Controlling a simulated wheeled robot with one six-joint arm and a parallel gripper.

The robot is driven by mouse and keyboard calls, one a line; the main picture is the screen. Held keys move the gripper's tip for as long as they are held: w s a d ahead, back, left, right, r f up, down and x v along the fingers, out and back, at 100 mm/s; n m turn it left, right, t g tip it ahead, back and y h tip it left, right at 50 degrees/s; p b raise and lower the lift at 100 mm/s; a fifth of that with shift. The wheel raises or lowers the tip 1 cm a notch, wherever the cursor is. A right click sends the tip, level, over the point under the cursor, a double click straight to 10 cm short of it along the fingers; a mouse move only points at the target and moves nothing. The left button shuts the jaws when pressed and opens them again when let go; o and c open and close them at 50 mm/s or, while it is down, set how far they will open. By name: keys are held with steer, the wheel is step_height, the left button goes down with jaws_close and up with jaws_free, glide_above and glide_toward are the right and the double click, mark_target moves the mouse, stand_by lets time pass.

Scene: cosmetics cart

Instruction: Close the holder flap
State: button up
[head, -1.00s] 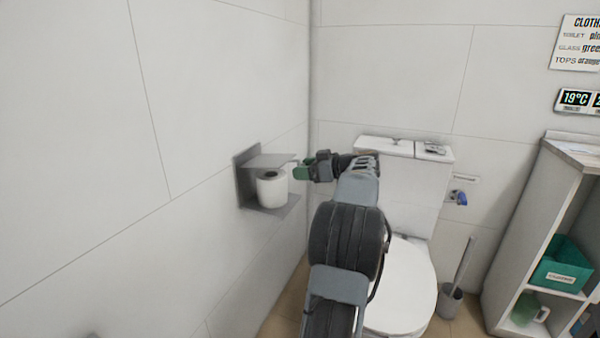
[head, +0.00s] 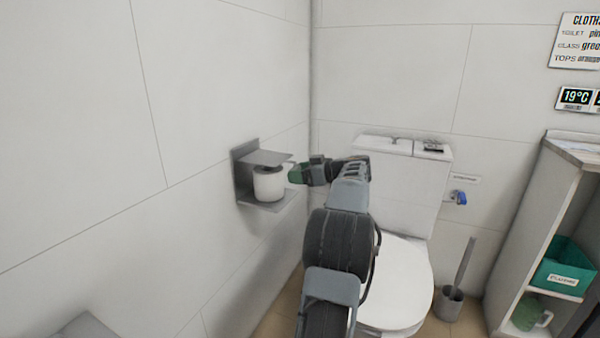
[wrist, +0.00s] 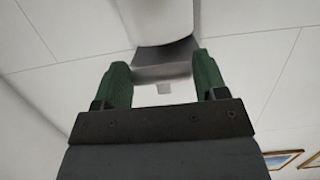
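The grey holder (head: 243,178) is on the left wall, with a white paper roll (head: 268,186) in it. Its grey flap (head: 266,158) sticks out from the back plate above the roll, roughly level, with a gap over the roll. My gripper (head: 293,173) is at the flap's right end, beside the roll; whether it touches cannot be told. In the wrist view its two green fingers (wrist: 163,72) are apart. The roll (wrist: 155,20) shows beyond them, and a grey metal strip, flap or holder base, lies between and behind the fingertips.
A white toilet (head: 398,280) with its cistern stands behind and right of my arm. A toilet brush (head: 450,298) is beside it. A shelf unit (head: 530,215) with a green box (head: 562,270) stands at the right. A grey object (head: 85,328) shows at the lower left.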

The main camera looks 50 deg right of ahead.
steer(key=shift+o, duration=0.8)
steer(key=shift+w+f, duration=0.1)
steer(key=shift+f, duration=0.35)
steer(key=shift+o, duration=1.4)
steer(key=shift+r, duration=0.2)
steer(key=shift+r, duration=0.1)
steer(key=p+v, duration=0.3)
steer(key=v, duration=1.1)
steer(key=shift+p, duration=0.35)
steer(key=shift+w, duration=0.1)
